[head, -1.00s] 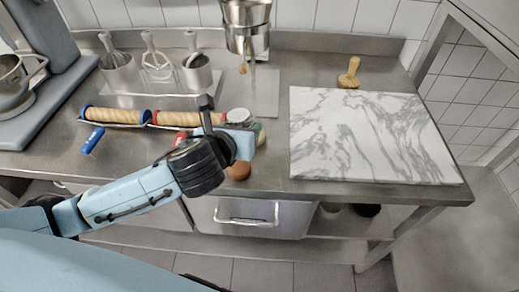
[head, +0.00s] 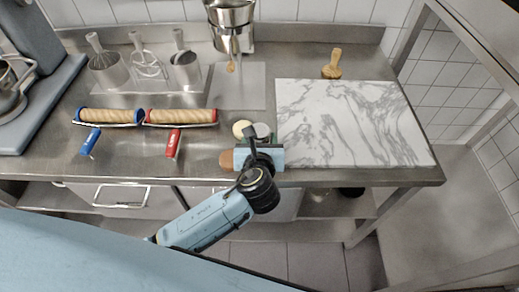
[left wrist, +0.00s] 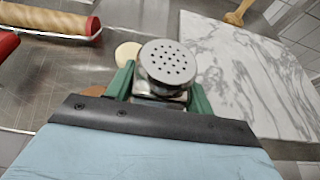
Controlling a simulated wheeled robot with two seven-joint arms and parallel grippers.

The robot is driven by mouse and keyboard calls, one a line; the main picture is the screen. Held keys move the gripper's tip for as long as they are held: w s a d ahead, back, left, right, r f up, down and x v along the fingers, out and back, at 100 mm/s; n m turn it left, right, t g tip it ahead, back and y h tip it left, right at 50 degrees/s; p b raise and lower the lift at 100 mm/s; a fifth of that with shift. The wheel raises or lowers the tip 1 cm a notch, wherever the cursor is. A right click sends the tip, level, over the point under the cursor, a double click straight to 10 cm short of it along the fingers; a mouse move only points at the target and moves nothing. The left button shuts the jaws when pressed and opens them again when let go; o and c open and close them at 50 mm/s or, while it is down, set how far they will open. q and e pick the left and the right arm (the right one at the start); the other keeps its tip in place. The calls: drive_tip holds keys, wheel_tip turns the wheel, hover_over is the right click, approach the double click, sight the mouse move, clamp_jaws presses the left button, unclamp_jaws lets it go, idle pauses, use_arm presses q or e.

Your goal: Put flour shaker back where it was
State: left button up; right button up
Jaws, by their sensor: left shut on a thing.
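The flour shaker has a round grey lid with several holes (left wrist: 168,62), seen from above in the left wrist view. In the head view its lid (head: 262,130) shows just beyond my left gripper (head: 262,142), near the counter's front edge and left of the marble board. The green fingers of my left gripper (left wrist: 160,92) are on either side of the shaker and shut on it. Most of its body is hidden, and I cannot tell whether it touches the counter. My right gripper is not in view.
A cream round item (head: 241,129) and a brown item (head: 226,160) are close left of the shaker. The marble board (head: 350,120) lies to the right. Two rolling pins (head: 110,115) (head: 182,116) lie left. Utensils in containers (head: 186,72) stand behind.

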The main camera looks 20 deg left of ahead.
use_arm(q)
wheel_tip(320, 180, down, 4)
drive_tip(key=shift+r+b, duration=0.1)
drive_tip(key=shift+b, duration=0.3)
drive_tip(key=shift+r, duration=0.1)
drive_tip(key=o, duration=1)
drive_tip(key=shift+o, duration=0.2)
drive_tip(key=p+v, duration=0.1)
drive_tip(key=v, duration=1.1)
